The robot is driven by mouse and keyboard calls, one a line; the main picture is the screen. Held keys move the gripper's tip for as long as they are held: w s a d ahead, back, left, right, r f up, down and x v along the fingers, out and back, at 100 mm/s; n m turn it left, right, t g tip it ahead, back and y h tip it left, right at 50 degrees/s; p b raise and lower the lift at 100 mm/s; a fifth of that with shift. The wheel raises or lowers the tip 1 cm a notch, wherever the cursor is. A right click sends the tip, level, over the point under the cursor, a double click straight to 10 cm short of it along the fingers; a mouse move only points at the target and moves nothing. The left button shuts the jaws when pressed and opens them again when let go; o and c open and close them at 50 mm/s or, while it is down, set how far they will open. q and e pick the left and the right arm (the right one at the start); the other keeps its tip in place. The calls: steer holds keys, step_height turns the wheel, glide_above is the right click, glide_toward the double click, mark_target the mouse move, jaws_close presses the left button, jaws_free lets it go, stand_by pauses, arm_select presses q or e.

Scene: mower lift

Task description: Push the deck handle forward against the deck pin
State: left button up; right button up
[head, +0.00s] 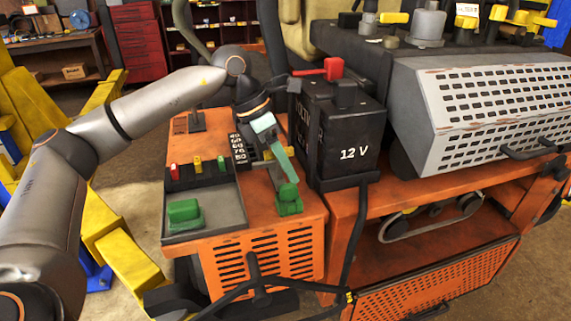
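My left arm comes in from the left, and its gripper (268,138) points down over the orange console beside a black number scale (238,148). A green, lever-like piece (283,163), which looks like the deck handle, stands right below the gripper and seems to touch or overlap it. A green block (289,199) sits at its lower end, near the console's front edge; I cannot tell whether it is the deck pin. The fingertips are partly hidden against the green parts, so their opening is unclear. My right gripper is out of view.
A black 12 V battery (345,135) with a red terminal cover (333,68) stands close right of the gripper. A grey tray (205,210) with a green block and small red, yellow and green levers lies left. A perforated grey cover (490,105) is further right.

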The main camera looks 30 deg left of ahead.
arm_select(q)
jaws_close()
stand_by(1.2)
